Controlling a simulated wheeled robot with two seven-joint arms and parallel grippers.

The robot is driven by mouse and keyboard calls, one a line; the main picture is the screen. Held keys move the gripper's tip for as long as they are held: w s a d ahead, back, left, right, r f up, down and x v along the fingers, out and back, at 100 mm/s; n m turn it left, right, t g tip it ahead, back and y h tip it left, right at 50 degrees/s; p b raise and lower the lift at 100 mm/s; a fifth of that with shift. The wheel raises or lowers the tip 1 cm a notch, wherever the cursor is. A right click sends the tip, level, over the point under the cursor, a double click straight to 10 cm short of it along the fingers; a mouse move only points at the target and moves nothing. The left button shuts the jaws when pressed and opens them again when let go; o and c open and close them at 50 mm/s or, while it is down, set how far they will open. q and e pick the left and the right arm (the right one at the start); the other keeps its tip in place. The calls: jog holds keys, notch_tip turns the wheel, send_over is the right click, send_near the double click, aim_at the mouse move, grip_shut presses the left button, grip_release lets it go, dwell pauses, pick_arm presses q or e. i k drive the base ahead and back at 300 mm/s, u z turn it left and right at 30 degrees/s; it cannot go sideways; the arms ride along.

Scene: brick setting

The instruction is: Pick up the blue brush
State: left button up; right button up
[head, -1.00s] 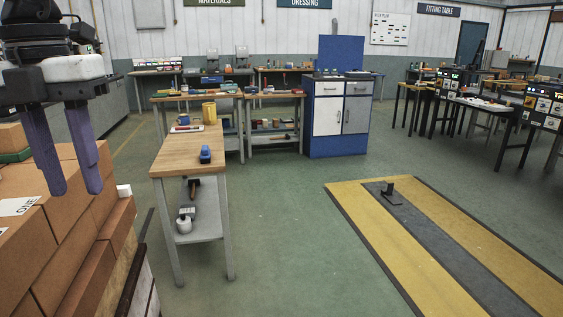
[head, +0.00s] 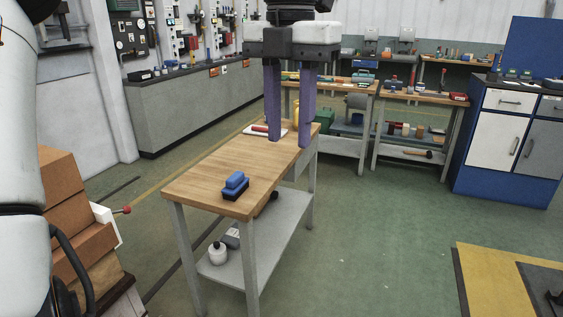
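The blue brush (head: 236,184) has a blue grip and a dark base. It lies on the near part of the wooden bench top (head: 198,178), close to its right edge. My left gripper (head: 289,142) hangs at the top centre with its two purple fingers pointing down. The fingers are apart with nothing between them. In the picture it is above and to the right of the brush, in front of the bench's far end, and not touching the brush. My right gripper is not in view.
A red-handled tool on a white sheet (head: 258,129) and a partly hidden yellow container (head: 270,113) are at the bench's far end. Cardboard boxes (head: 62,175) stand at left. Green floor is open at right.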

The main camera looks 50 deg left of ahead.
aim_at(237, 184)
jog(key=u, duration=1)
jog(key=i, duration=1.25)
jog(key=u, duration=1.25)
